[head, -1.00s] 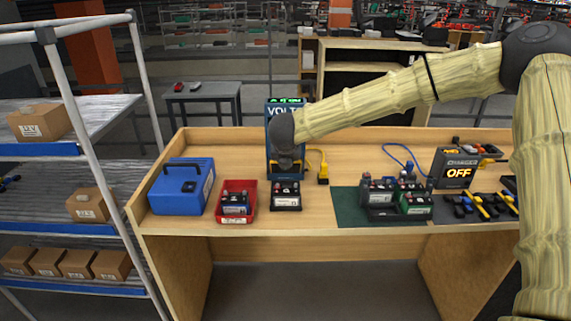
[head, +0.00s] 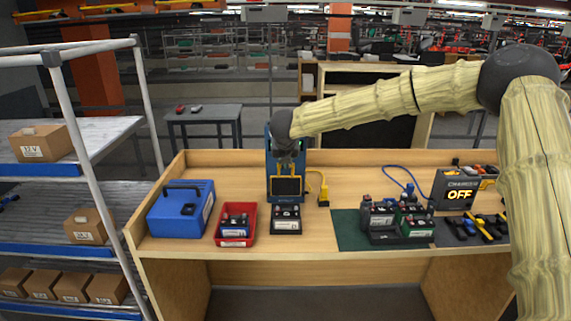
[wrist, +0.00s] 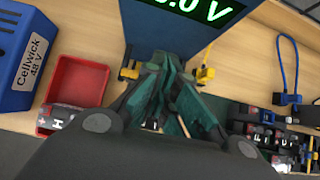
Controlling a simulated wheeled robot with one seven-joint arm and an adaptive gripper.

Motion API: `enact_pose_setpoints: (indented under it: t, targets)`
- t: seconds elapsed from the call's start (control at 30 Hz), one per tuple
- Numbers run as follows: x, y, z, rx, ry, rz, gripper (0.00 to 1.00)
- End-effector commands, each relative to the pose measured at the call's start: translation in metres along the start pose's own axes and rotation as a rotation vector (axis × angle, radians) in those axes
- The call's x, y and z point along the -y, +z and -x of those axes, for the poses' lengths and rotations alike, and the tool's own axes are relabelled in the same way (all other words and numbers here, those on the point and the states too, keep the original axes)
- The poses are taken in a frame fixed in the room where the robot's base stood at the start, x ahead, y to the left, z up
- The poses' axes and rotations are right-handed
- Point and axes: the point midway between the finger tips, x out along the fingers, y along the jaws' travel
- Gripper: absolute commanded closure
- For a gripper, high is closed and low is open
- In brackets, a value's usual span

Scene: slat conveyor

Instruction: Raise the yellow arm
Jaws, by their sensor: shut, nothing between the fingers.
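The blue volt tester (head: 273,160) stands at the back middle of the bench. Its yellow arm (head: 287,194) shows as a yellow frame around a dark panel, low on the tester's front and just below my gripper (head: 288,168). Whether they touch I cannot tell. My gripper is shut and empty, close in front of the tester, and it hides the tester's face in the head view. In the wrist view, the shut fingers (wrist: 163,75) point at the tester, between yellow parts at left and right. The green display (wrist: 205,10) shows there, cut off, ending in "0 V".
A battery (head: 286,220) sits in front of the tester. A red bin (head: 235,240) and a blue case (head: 181,210) stand left. A yellow clip (head: 323,198), a green mat (head: 346,230) with batteries and a charger reading OFF (head: 457,188) are right.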

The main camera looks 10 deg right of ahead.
Motion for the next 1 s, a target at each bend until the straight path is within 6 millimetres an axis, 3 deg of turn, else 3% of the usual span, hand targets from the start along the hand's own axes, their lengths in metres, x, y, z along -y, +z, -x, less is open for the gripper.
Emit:
enact_pose_setpoints:
  t: [0.77, 1.0]
  targets:
    - [0.0, 0.004, -0.002, 0.0, 0.0, 0.0, 1.0]
    - [0.0, 0.012, 0.008, 0.0, 0.001, 0.0, 1.0]
